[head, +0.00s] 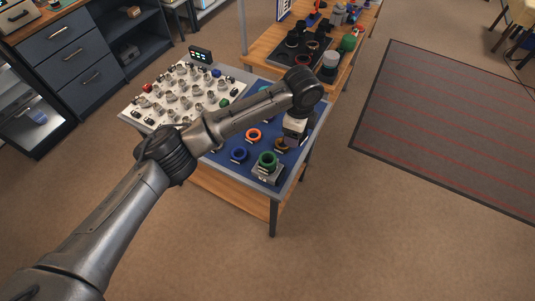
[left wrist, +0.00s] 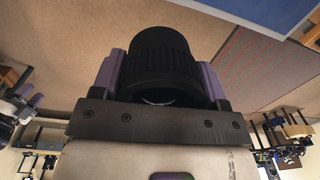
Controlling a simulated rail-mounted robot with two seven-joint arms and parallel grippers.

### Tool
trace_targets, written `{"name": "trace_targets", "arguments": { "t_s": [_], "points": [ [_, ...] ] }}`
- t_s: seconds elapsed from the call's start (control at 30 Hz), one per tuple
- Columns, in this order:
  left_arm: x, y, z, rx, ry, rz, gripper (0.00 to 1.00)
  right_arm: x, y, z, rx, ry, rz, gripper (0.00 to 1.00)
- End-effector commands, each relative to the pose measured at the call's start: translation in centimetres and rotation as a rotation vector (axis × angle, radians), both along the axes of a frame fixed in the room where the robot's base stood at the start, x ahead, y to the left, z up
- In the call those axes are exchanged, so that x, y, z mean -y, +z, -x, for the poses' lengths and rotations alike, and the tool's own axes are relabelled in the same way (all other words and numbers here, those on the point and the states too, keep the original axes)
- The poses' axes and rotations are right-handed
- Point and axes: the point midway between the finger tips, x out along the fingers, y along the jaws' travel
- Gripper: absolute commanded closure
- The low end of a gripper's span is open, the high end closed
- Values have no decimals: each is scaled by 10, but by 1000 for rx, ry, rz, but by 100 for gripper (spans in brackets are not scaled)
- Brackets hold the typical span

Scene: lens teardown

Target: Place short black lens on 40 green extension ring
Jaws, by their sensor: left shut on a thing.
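The short black lens (left wrist: 160,62) is gripped between the two purple fingers of my left gripper (left wrist: 160,75) in the left wrist view. In the head view my left gripper (head: 292,137) is over the right part of the blue mat, up and right of the green extension ring. The lens cannot be made out clearly there. The green extension ring (head: 268,157) sits on a grey block (head: 267,174) near the mat's front corner. The lens is apart from the ring. My right gripper is not in view.
A blue ring (head: 239,154) and an orange ring (head: 254,134) lie on the blue mat (head: 225,161), with a brownish ring (head: 281,146) near my gripper. A white board (head: 160,98) with several small parts is at left. Another wooden table (head: 347,66) stands behind.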

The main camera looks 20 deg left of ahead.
Motion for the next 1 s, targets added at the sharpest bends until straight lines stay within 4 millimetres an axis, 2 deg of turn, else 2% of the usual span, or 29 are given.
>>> {"name": "trace_targets", "arguments": {
  "t_s": [0.03,0.3,0.53,0.67,1.0],
  "points": [
    [7,1,-4,-2,-81,3,64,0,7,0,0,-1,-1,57],
    [28,-14,-16,-1,-453,2,64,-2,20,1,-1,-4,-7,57],
    [31,-23,-18,-1,-588,0,64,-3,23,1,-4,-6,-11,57],
    [14,-35,-13,-1,-607,-1,64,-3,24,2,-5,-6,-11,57],
    [-49,-75,10,-2,-608,-1,64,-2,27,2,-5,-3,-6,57]
  ]
}}
